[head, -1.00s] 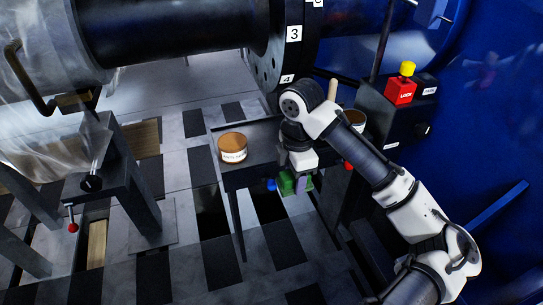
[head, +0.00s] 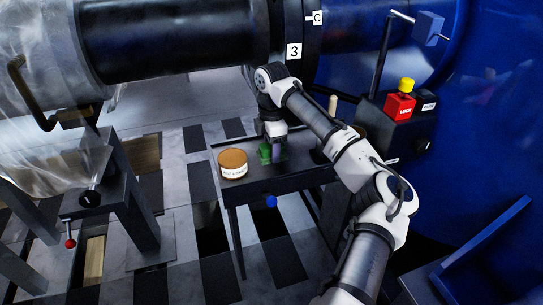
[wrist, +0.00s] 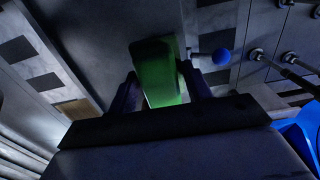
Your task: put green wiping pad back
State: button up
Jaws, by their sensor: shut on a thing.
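The green wiping pad (head: 265,153) is over the small dark table (head: 285,178), to the right of the labelled tin. My gripper (head: 273,151) points down and is shut on the pad. In the wrist view the pad (wrist: 157,70) stands out between the two dark fingers (wrist: 160,92). I cannot tell whether the pad touches the table top. The fingers hide part of the pad.
An orange-brown topped tin (head: 233,164) stands on the table's left part. A round container (head: 357,130) and an upright wooden handle (head: 332,104) are partly behind my arm. A blue ball (head: 271,201) is at the table's front edge.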

jog(key=shift+w+a+f, duration=0.1)
jog(key=shift+f, duration=1.6)
jog(key=shift+f, duration=0.1)
jog(key=o, duration=0.9)
jog(key=shift+o, duration=0.2)
notch_tip(320, 180, up, 12)
jog(key=shift+r+p, duration=0.1)
jog(key=shift+p, duration=0.35)
